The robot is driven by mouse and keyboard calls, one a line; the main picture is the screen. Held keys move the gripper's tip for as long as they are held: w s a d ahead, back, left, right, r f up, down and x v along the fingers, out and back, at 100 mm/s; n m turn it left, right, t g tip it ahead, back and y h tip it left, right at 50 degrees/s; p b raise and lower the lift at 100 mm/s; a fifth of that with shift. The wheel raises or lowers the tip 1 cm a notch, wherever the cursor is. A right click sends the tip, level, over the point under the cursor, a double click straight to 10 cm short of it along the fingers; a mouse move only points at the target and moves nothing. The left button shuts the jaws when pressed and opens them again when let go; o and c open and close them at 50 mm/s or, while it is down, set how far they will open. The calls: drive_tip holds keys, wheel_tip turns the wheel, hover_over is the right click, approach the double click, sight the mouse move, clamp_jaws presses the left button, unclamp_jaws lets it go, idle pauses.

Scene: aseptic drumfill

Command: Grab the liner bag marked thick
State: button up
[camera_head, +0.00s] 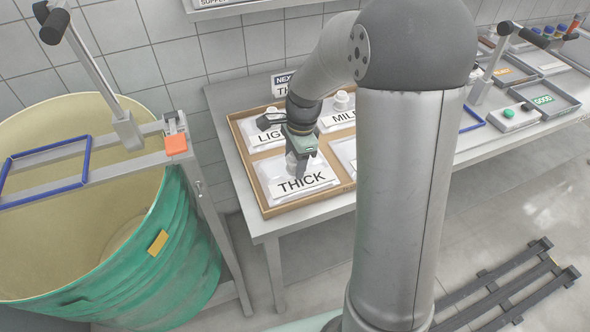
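The liner bag marked THICK (304,181) lies at the front left of a shallow brown tray (267,208) on the table. It is a flat whitish bag with a black-lettered label. My gripper (300,172) points down right over this bag, at its spout end. The fingers hide part of the bag, and I cannot tell whether they touch it or how far apart they are.
Bags marked LIG (268,137) and MIL (338,119), labels partly hidden, lie behind in the tray. A green drum (165,250) with a blue frame (88,160) stands left. My arm hides the table's middle. A GOOD tray (556,98) lies right; a dark pallet (510,287) is on the floor.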

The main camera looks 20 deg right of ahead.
drive_tip(key=c, duration=1.1)
drive_tip(key=shift+r, duration=0.15)
